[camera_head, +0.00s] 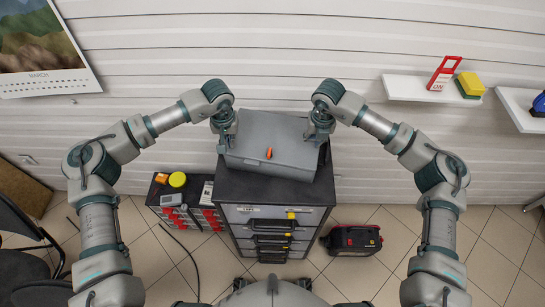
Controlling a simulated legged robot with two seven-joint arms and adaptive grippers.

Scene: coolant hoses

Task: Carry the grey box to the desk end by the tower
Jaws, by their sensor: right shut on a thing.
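The grey box (272,143) sits on the dark top of a drawer cabinet, slightly tilted in the picture, with an orange piece (269,153) on its front. My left gripper (228,141) is at the box's left edge; its fingers are too small to tell whether they are open or shut. My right gripper (317,137) is shut on the box at its right edge. No tower and no desk end can be made out with certainty.
The drawer cabinet (270,193) stands against the white slatted wall. A low dark unit (154,196) with red bins is to its left; a black and red machine (353,241) is on the floor to its right. Wall shelves (405,88) hang at right. A chair (22,240) is at far left.

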